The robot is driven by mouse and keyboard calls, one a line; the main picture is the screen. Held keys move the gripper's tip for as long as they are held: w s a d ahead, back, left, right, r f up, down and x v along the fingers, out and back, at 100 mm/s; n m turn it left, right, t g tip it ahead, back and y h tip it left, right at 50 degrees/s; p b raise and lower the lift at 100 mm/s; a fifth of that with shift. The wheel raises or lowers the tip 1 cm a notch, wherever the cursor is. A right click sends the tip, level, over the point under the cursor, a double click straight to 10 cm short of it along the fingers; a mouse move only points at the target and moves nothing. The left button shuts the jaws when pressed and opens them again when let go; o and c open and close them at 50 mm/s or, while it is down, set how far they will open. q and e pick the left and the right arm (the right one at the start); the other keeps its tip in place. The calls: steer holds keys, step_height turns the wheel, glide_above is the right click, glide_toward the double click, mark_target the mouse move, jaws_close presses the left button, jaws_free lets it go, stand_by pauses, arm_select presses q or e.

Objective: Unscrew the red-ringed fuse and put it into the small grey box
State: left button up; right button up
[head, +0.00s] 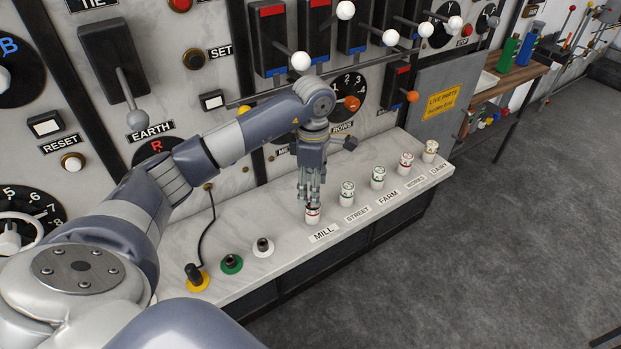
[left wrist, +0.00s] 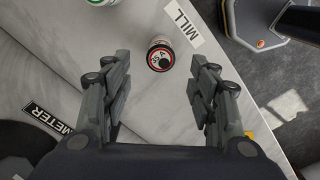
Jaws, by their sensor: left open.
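A white fuse with a red ring on its dark top (head: 312,214) stands at the MILL label on the pale ledge; it also shows in the left wrist view (left wrist: 160,57). Another red-marked fuse (head: 405,163) stands at the WORKS label. My left gripper (head: 310,198) points down just over the MILL fuse. In the left wrist view its fingers (left wrist: 161,68) are spread wide, with the fuse between and slightly beyond the tips; I see no contact. I cannot make out the small grey box. My right gripper is not in view.
Green-marked fuses stand at STREET (head: 347,193) and FARM (head: 377,178), and a yellowish one at DAIRY (head: 430,151). Yellow (head: 196,278), green (head: 231,264) and white (head: 263,247) sockets line the ledge's left part. Levers and dials cover the panel behind. Floor at right is clear.

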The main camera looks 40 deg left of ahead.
mark_target(313, 210)
arm_select(q)
steer(key=shift+d+f, duration=0.1)
steer(key=shift+f, duration=0.3)
step_height(313, 210, down, 6)
steer(key=shift+r+p, duration=0.1)
steer(key=shift+p, duration=1)
steer(key=shift+f, duration=0.3)
steer(key=c, duration=1.2)
steer(key=shift+o, duration=0.9)
jaws_close()
steer(key=shift+n, duration=0.4)
steer(key=n, duration=0.3)
steer(key=shift+p, duration=0.3)
steer(key=n, duration=0.4)
steer(key=shift+n+p, duration=0.3)
steer(key=shift+p, duration=0.05)
steer(key=shift+n, duration=1.1)
steer(key=n+p, duration=0.1)
steer(key=n, duration=0.2)
steer(key=shift+n+p, duration=0.3)
steer(key=shift+n, duration=0.6)
steer(key=shift+f, duration=0.15)
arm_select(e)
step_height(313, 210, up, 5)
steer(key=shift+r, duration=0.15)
